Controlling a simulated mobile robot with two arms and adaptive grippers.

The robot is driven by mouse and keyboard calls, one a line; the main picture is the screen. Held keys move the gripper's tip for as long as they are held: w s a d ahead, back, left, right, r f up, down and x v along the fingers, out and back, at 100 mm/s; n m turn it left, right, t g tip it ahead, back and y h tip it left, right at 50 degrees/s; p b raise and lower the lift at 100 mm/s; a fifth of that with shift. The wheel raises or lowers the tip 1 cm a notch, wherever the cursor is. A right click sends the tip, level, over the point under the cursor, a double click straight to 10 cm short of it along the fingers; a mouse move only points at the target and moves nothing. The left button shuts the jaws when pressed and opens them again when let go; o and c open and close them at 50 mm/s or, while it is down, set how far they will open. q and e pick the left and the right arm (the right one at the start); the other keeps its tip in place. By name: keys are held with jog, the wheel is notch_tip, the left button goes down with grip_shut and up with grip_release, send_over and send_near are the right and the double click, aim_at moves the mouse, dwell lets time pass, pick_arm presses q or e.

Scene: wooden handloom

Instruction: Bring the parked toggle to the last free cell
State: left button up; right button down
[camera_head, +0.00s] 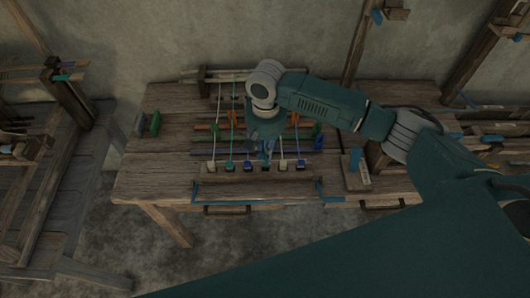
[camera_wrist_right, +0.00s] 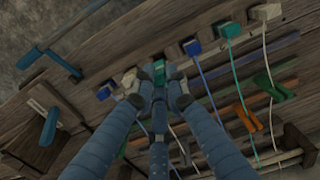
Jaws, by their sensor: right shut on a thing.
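My right gripper (camera_head: 266,158) reaches down to the front row of the loom. In the right wrist view its fingers (camera_wrist_right: 160,85) are shut on a small teal-green toggle (camera_wrist_right: 161,68). The toggle sits at the row, between a blue toggle (camera_wrist_right: 192,47) and a white toggle (camera_wrist_right: 130,80); whether it rests in its cell is hidden by the fingers. The same row shows in the head view, with a white toggle (camera_head: 211,167), a teal toggle (camera_head: 230,166) and a blue toggle (camera_head: 300,164) among them. My left gripper is not seen.
Pale and coloured cords run back from the toggles over several rods. Orange clips (camera_wrist_right: 245,115) and a green clip (camera_head: 318,131) stand among the rods. A wooden block with a blue-and-white part (camera_head: 355,168) stands right of the row.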

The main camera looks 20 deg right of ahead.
jog(key=shift+f, duration=2)
jog(key=c, duration=1.7)
grip_release()
jog(key=shift+o, duration=0.2)
notch_tip(320, 180, up, 12)
